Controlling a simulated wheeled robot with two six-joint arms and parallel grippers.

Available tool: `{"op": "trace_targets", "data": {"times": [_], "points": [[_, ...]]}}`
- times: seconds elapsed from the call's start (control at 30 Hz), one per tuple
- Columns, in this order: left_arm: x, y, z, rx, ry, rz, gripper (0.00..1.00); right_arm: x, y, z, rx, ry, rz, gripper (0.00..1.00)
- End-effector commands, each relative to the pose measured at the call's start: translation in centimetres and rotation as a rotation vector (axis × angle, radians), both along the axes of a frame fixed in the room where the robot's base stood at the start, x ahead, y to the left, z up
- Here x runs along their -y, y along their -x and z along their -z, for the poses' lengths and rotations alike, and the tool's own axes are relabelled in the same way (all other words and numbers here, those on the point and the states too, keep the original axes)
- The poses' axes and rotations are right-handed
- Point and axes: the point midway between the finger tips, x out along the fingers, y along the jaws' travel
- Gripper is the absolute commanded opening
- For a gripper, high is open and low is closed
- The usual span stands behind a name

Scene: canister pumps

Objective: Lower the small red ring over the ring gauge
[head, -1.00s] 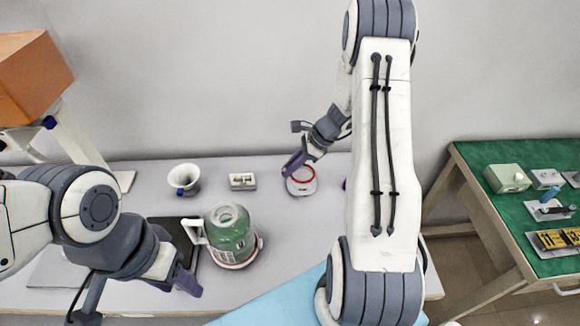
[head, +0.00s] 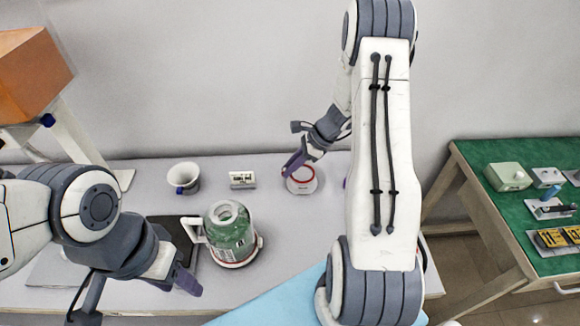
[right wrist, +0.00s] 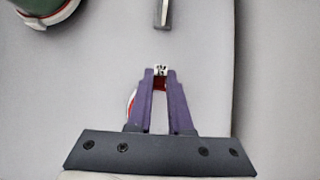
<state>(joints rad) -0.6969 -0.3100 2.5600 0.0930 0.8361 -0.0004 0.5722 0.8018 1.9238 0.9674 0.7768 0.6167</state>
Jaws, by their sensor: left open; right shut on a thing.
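My right gripper (head: 293,170) is shut on the small red ring (head: 308,172) at the back of the table. A bit of red also shows between the fingers in the right wrist view (right wrist: 160,84). A round white piece (head: 302,186), which looks like the ring gauge, is right at the ring, partly behind the fingers. I cannot tell whether the ring is around it or just above it. In the right wrist view a white, red-edged part (right wrist: 130,103) shows beside the left finger. My left gripper (head: 191,283) is open and empty near the front of the table.
A green canister with a white handle (head: 230,235) stands between my grippers. A green-topped table (head: 490,152) with several parts is at right.

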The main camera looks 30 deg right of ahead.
Motion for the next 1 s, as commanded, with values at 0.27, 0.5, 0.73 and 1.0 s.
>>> {"op": "trace_targets", "data": {"times": [0.27,0.5,0.73,1.0], "points": [[0.0,0.0,0.4,0.000,0.000,0.000,0.50,0.0,0.0,0.5,0.000,0.000,0.000,0.00],[0.0,0.0,0.7,0.000,0.000,0.000,0.50,0.0,0.0,0.9,0.000,0.000,0.000,0.00],[0.0,0.0,0.9,0.000,0.000,0.000,0.50,0.0,0.0,1.2,0.000,0.000,0.000,0.00],[0.0,0.0,1.1,0.000,0.000,0.000,0.50,0.0,0.0,1.5,0.000,0.000,0.000,0.00]]}}
